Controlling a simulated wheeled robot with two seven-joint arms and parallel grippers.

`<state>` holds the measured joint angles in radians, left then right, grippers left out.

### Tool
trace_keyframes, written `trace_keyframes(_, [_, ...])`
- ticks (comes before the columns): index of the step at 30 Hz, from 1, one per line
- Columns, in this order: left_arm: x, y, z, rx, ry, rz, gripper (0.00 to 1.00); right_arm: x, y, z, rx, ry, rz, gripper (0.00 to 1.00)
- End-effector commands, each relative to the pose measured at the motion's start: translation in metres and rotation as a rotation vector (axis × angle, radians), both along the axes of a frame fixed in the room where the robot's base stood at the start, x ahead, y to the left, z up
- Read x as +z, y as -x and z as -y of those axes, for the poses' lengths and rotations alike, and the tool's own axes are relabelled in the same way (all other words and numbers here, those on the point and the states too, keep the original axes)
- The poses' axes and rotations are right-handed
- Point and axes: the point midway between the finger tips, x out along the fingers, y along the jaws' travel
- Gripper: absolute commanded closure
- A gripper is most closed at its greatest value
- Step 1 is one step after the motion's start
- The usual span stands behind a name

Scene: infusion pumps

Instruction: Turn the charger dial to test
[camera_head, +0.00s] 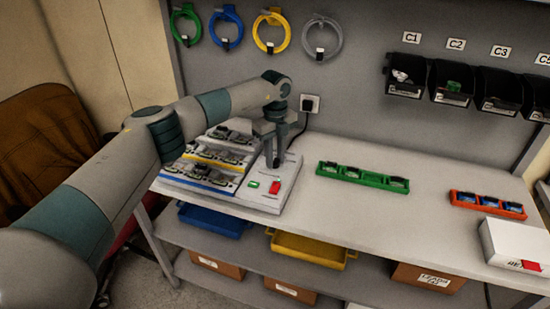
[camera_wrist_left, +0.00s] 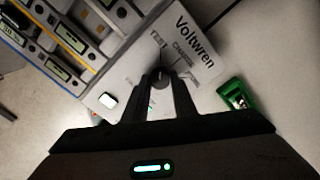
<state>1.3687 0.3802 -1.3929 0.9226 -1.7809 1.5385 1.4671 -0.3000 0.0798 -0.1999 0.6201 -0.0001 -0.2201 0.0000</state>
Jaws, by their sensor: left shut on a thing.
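The charger (camera_head: 262,200) is a white box on the bench with the name "Voltwren" (camera_wrist_left: 195,35) on its panel. Its dark round dial (camera_wrist_left: 160,80) sits between my left gripper's two fingers in the left wrist view. My left gripper (camera_head: 273,162) points down over the charger panel and is shut on the dial. Small panel words near the dial, one reading like "CHARGE" (camera_wrist_left: 184,53), are partly legible. I cannot tell clearly which mark the dial points at. The dial is hidden by the gripper in the head view. My right gripper is not in view.
Sloped rows of pump modules (camera_head: 205,163) stand left of the panel. The panel has a red switch (camera_head: 274,187) and a green light (camera_head: 253,185). A green tray (camera_head: 362,177), an orange tray (camera_head: 487,204) and a white box (camera_head: 515,245) lie to the right, with bare bench between.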

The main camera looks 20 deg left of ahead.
Motion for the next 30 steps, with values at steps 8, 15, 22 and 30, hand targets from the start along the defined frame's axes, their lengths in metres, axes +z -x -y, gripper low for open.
trace_keyframes(8, [0.0023,-0.0015,-0.0007,0.028,0.0,0.005,0.98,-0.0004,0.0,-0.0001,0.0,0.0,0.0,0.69])
trace_keyframes(15, [0.0024,-0.0015,-0.0007,0.027,0.0,0.005,0.98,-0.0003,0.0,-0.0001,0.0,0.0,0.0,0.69])
trace_keyframes(22, [0.0014,-0.0009,-0.0005,0.026,0.0,0.003,0.57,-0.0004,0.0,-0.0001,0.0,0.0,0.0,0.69])
trace_keyframes(30, [0.0033,-0.0006,-0.0002,0.025,0.0,0.001,0.57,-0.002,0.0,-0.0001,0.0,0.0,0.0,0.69])
